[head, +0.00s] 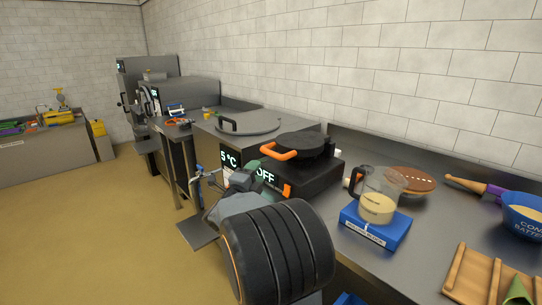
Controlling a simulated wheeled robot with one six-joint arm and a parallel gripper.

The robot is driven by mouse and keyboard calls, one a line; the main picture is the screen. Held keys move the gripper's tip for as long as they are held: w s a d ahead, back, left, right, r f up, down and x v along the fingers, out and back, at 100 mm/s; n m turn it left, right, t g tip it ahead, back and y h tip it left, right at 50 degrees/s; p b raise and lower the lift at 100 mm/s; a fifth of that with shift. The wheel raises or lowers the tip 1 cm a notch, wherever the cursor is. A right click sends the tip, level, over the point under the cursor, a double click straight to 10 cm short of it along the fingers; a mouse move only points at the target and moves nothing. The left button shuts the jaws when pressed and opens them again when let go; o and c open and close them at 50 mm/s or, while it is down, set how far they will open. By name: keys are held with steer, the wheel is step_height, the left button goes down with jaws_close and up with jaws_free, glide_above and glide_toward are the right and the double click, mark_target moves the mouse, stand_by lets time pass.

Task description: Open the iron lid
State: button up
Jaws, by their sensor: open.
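The iron's round black lid (306,143) lies flat and looks closed on its dark base (312,178), on the counter at the picture's centre. Its orange loop handle (280,152) sticks out toward the front left. A display on the front reads OFF. My gripper (198,181) is open and seems empty, left of and lower than the iron, in front of the counter and apart from the handle. My arm hides part of the iron's lower front.
Left of the iron is a grey unit with a round lid and black handle (248,122). On the right stand a clear jug (379,190) on a blue scale (374,228), a blue bowl (524,216) and a wooden rack (484,280). The floor (90,230) at left is clear.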

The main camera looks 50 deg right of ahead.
mark_target(269, 155)
steer(key=p+x, duration=0.1)
steer(key=x, duration=1)
steer(key=shift+d, duration=0.15)
steer(key=shift+c, duration=0.4)
jaws_close()
